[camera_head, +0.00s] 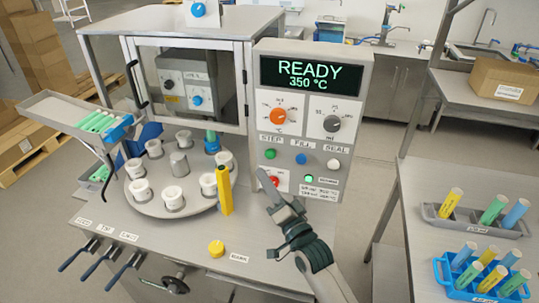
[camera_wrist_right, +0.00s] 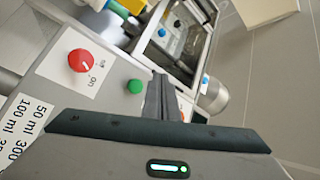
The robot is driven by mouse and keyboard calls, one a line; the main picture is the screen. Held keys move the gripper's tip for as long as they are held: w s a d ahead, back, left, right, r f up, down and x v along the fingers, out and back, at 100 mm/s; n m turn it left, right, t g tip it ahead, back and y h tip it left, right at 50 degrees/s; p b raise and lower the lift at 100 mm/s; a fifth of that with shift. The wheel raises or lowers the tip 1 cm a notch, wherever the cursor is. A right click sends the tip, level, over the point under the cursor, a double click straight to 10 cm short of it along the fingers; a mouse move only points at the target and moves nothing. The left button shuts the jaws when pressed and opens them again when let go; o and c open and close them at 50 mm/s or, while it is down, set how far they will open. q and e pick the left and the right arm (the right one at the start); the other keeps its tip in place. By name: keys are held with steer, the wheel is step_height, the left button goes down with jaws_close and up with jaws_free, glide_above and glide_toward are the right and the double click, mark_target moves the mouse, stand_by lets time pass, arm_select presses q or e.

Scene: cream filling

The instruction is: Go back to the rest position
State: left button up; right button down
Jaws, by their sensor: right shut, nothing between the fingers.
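My right gripper (camera_head: 264,180) reaches up from the lower right in the head view. Its shut, empty fingers are in front of the lower left of the control panel (camera_head: 355,75), overlapping the area by the red knob (camera_head: 273,181). I cannot tell from this view whether they touch it. In the right wrist view the closed fingers (camera_wrist_right: 162,90) point past a green button (camera_wrist_right: 134,87), with the red knob (camera_wrist_right: 80,61) to their left. The panel display reads READY 350 °C. My left gripper is in neither view.
A round turntable (camera_head: 150,207) with several white cups stands left of the panel. A yellow tube (camera_head: 225,190) stands upright by its edge, and a yellow cap (camera_head: 216,249) lies in front. A side table at right holds a grey rack (camera_head: 432,213) and a blue rack (camera_head: 446,283) of coloured tubes.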

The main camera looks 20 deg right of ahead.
stand_by(0.5)
steer(key=s+f+n+g+h, duration=0.1)
steer(key=s+f+n+g, duration=0.7)
steer(key=s+f, duration=0.85)
steer(key=s+d+f+n+g+h, duration=0.15)
steer(key=s+f+g, duration=0.25)
steer(key=s, duration=0.7)
steer(key=s+d+f+n+g+h, duration=0.1)
steer(key=s+d+f+n+g, duration=0.3)
steer(key=s, duration=0.6)
step_height(320, 180, down, 33)
steer(key=s+a+m+g+b, duration=0.1)
steer(key=a+m+g+b, duration=0.1)
steer(key=b, duration=0.4)
steer(key=s+d+f+b, duration=0.1)
steer(key=s+f+b, duration=0.2)
steer(key=s+f, duration=0.6)
steer(key=s+d+f+g+b, duration=0.1)
steer(key=s+d+f+b, duration=0.1)
steer(key=s+f, duration=0.7)
step_height(320, 180, down, 7)
steer(key=shift+s+r+b, duration=0.2)
steer(key=shift+s+b, duration=0.1)
steer(key=shift+b, duration=0.55)
